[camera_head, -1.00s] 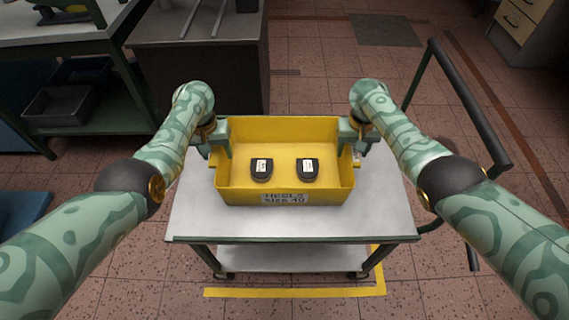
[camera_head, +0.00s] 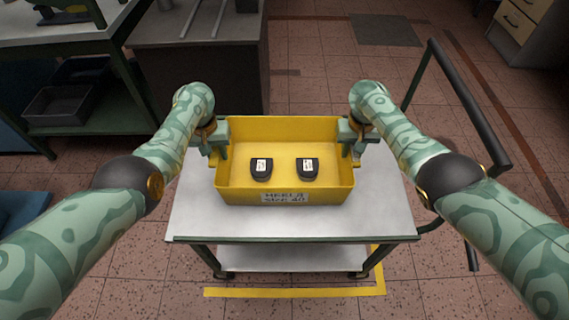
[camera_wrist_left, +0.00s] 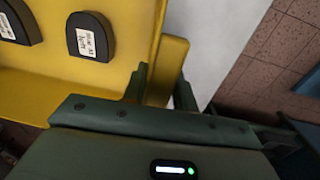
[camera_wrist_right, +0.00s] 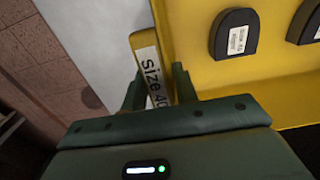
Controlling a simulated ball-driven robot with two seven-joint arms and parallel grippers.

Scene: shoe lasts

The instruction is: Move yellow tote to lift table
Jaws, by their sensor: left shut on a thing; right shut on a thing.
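The yellow tote (camera_head: 285,187) is at the white-topped cart table (camera_head: 290,222), upright, with a label on its near wall. Two black heel pieces (camera_head: 261,169) with white labels lie inside it. My left gripper (camera_head: 217,152) is shut on the tote's left side handle; the left wrist view shows its fingers (camera_wrist_left: 160,88) around the yellow handle. My right gripper (camera_head: 352,152) is shut on the right side handle, which bears a size label in the right wrist view (camera_wrist_right: 150,70). I cannot tell whether the tote's bottom touches the table top.
A grey cabinet (camera_head: 200,75) stands behind on the left, beside a green-framed workbench (camera_head: 85,130) with dark bins. The cart's push handle (camera_head: 470,105) rises at the right. Yellow floor tape (camera_head: 295,292) runs in front. Tiled floor is open at the back right.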

